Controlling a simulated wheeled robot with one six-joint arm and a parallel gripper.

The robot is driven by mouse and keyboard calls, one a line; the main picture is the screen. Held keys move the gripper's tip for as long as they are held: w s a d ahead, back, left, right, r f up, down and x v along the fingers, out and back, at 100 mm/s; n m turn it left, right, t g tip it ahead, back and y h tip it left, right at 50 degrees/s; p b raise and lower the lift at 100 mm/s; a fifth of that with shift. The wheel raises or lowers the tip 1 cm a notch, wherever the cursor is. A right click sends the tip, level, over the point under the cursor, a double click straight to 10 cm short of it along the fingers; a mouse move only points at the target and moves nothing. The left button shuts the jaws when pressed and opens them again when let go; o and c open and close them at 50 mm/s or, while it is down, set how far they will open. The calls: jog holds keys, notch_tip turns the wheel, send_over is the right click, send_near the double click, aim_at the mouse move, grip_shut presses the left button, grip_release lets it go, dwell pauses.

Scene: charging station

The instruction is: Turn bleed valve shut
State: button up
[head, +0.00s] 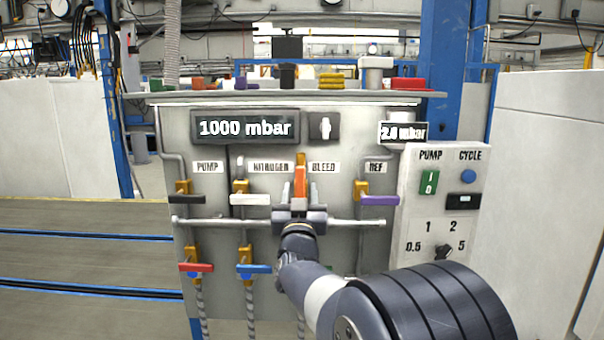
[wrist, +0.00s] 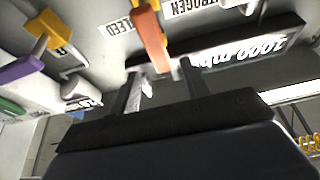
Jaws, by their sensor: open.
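The bleed valve has an orange handle (head: 299,182) under the BLEED label (head: 324,167) on the grey panel. The handle stands upright, in line with the vertical pipe. My gripper (head: 300,211) is in front of the panel at the handle's lower part and hides what lies behind it. In the wrist view the orange handle (wrist: 151,38) reaches down toward the space between the two dark fingers of my gripper (wrist: 161,80). The fingers are apart. I cannot tell whether either one touches the handle.
The white nitrogen handle (head: 250,199) and purple REF handle (head: 380,200) lie level on either side. Red (head: 196,267) and blue (head: 254,269) handles sit lower. A horizontal bar (head: 218,221) crosses the panel. The display (head: 245,128) reads 1000 mbar. A control box (head: 436,210) stands right.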

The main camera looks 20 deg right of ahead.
aim_at(300, 179)
jog(key=p+x, duration=0.1)
jog(key=x, duration=0.5)
jog(key=shift+a, duration=0.1)
grip_shut()
dwell(0.3)
